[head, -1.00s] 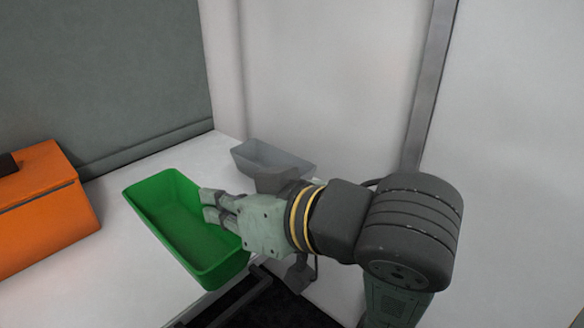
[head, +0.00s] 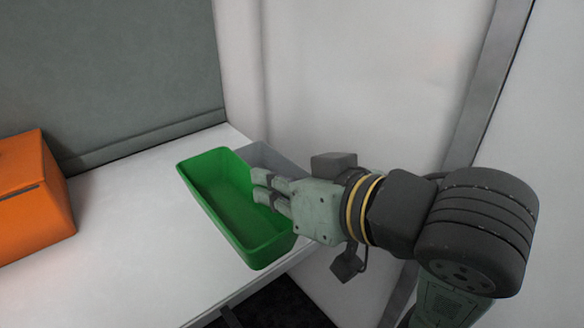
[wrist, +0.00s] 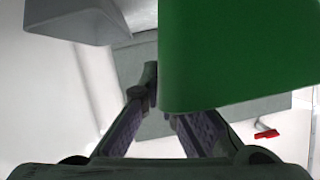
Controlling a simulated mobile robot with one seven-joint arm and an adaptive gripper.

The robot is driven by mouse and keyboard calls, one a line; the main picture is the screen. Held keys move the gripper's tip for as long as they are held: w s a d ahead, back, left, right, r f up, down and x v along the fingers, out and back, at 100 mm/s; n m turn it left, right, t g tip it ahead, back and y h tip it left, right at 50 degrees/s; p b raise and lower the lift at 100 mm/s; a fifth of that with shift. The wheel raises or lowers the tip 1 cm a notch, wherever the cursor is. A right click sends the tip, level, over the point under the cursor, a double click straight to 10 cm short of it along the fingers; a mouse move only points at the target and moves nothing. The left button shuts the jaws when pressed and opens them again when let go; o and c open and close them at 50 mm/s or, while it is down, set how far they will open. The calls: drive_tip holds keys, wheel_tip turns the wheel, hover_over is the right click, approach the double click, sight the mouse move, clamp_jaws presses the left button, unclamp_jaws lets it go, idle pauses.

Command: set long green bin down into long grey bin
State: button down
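The long green bin (head: 222,204) is in my gripper (head: 262,187), upright and open at the top. My fingers are closed on its right-hand wall, one finger inside. In the head view it appears held above the white counter, but the gap below it is hard to judge. In the wrist view the green bin (wrist: 240,55) fills the upper right, partly hiding the fingertips. The long grey bin (head: 272,158) is behind the green bin and my gripper, mostly hidden in the head view. It also shows at the top left of the wrist view (wrist: 72,22).
An orange box (head: 30,200) stands on the white counter (head: 120,225) at the left. A grey panel rises behind, and a pale wall stands close behind the grey bin. The counter between the orange box and green bin is clear. The counter's front edge is near.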

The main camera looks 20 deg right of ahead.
drive_tip(key=p, duration=0.3)
hover_over(299, 167)
drive_tip(key=shift+f, duration=2.45)
drive_tip(key=shift+f, duration=0.1)
drive_tip(key=shift+f+b, duration=0.3)
drive_tip(key=c, duration=1.8)
unclamp_jaws()
drive_tip(key=shift+r, duration=0.1)
drive_tip(key=shift+r+p, duration=0.3)
drive_tip(key=shift+p, duration=0.05)
drive_tip(key=b+v, duration=0.1)
drive_tip(key=v, duration=1.1)
